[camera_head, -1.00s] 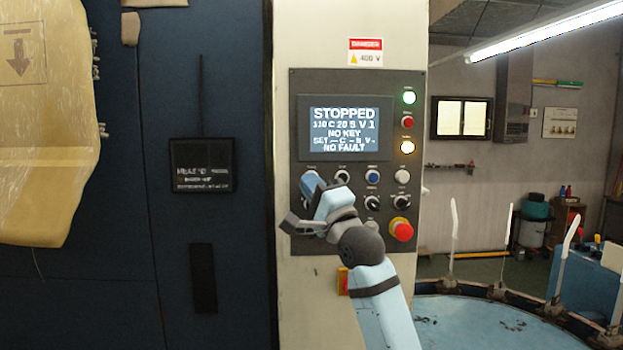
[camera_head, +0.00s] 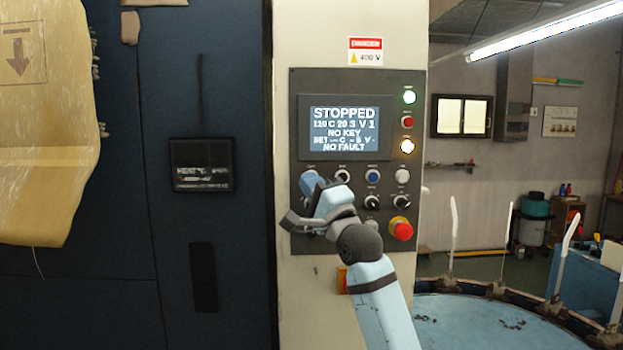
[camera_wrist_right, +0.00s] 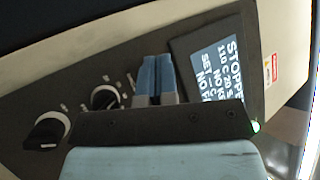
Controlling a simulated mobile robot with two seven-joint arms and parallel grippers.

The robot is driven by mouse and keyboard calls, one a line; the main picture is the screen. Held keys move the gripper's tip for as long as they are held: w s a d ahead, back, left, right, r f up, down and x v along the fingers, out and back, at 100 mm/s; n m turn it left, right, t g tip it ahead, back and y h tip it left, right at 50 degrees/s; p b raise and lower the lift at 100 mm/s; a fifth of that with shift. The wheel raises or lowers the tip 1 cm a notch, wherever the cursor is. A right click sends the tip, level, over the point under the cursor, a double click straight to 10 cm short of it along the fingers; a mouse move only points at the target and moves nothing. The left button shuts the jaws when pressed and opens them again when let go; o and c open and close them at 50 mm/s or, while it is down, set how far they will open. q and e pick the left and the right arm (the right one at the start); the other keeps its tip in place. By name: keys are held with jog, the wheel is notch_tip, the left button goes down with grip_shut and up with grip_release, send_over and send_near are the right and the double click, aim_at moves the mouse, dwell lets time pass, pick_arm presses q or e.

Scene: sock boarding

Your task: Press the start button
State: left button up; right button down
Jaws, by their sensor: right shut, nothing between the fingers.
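The dark control panel (camera_head: 340,82) is on the cream machine column. Its screen (camera_head: 345,133) reads STOPPED, NO KEY and NO FAULT. My right gripper (camera_head: 309,180) is shut and empty, with its blue fingertips at the left end of the upper button row. It covers that spot, so the start button is hidden and I cannot tell whether the tips touch it. In the right wrist view the two fingers (camera_wrist_right: 154,76) lie side by side against the panel, beside the screen (camera_wrist_right: 222,70). My left gripper is not in view.
Other controls sit close to the right: a blue button (camera_head: 372,176), a white button (camera_head: 402,176), black knobs (camera_head: 372,202) and a red emergency stop (camera_head: 401,229). Above, a green lamp (camera_head: 409,97) and a pale lamp (camera_head: 407,146) are lit. A round blue table (camera_head: 470,320) stands at lower right.

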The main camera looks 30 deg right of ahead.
dwell(0.6)
jog(key=shift+s+a+p, duration=0.35)
jog(key=shift+s+a, duration=0.05)
jog(key=shift+s, duration=0.2)
jog(key=shift+s+a+p, duration=0.25)
jog(key=shift+s+a, duration=0.2)
jog(key=shift+s, duration=0.25)
jog(key=shift+s+a+p, duration=0.3)
jog(key=shift+s+a, duration=0.1)
jog(key=shift+s, duration=0.35)
jog(key=shift+s+a+p, duration=0.25)
jog(key=shift+s+a, duration=0.2)
jog(key=shift+s, duration=0.25)
jog(key=shift+f, duration=0.1)
